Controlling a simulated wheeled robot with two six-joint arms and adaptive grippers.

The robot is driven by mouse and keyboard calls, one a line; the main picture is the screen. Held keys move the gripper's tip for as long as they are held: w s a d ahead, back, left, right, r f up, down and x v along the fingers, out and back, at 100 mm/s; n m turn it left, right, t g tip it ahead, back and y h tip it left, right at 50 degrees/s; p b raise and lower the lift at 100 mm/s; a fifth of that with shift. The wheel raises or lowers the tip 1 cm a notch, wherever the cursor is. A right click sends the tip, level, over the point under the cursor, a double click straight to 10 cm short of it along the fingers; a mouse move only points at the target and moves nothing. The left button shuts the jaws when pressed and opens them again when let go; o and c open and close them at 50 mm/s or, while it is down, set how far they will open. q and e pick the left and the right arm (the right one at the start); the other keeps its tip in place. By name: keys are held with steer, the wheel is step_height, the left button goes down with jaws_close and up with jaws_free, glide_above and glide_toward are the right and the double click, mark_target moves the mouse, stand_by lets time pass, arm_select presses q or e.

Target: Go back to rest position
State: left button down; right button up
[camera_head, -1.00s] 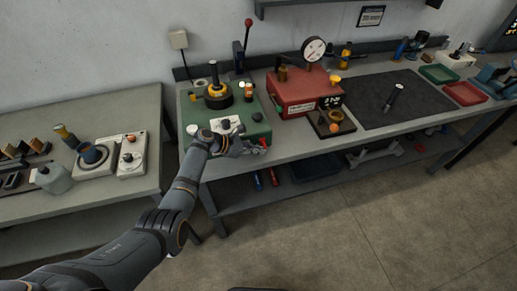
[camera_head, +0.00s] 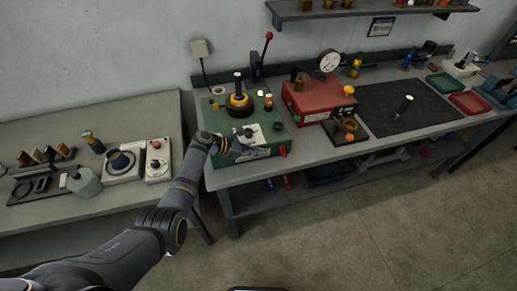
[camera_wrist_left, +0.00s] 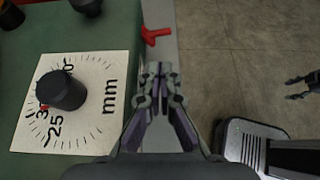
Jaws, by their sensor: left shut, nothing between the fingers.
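My left gripper (camera_head: 240,150) is shut and empty. In the head view it is in front of the green bench unit (camera_head: 277,147), over its front left part, and hides some of it. In the left wrist view the closed fingers (camera_wrist_left: 158,78) point along the unit's edge. A white dial plate marked mm with a black knob (camera_wrist_left: 64,90) lies to their left. A red lever (camera_wrist_left: 155,36) shows beyond the fingertips. What looks like part of my right gripper (camera_wrist_left: 303,86) shows small at the right edge of the wrist view; its jaw state is unclear.
A red box with a round gauge (camera_head: 328,62) stands right of the green unit, then a dark mat (camera_head: 385,110) and coloured trays. A lower left table (camera_head: 128,212) holds a bottle and white instruments. Open floor (camera_head: 400,220) lies in front.

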arm_select(q)
steer(key=s+a+f+m+y, duration=0.3)
steer(key=s+a+m, duration=0.3)
steer(key=s, duration=0.2)
steer(key=s+a+f+m+y, duration=0.25)
steer(key=s+a+m, duration=0.25)
steer(key=s+m, duration=0.25)
steer(key=s+a+r+m+y, duration=0.3)
steer(key=s+a+r+m, duration=0.15)
steer(key=s, duration=0.25)
steer(key=s+a+r+m+y, duration=0.4)
steer(key=s+a+r, duration=0.1)
steer(key=s, duration=0.3)
steer(key=s+a+f+g+b, duration=0.1)
steer(key=a+f+b, duration=0.15)
steer(key=f, duration=1.25)
steer(key=s+a+f+b, duration=0.1)
steer(key=f+b, duration=0.2)
steer(key=f, duration=1.2)
steer(key=s+f+g+b, duration=0.1)
steer(key=s+f+b, duration=0.2)
steer(key=s+f, duration=1.5)
step_height(320, 180, down, 4)
steer(key=shift+s+a+r+b, duration=0.25)
steer(key=shift+s+a+b, duration=0.15)
steer(key=shift+a, duration=0.05)
arm_select(e)
step_height(320, 180, down, 9)
steer(key=shift+d, duration=0.35)
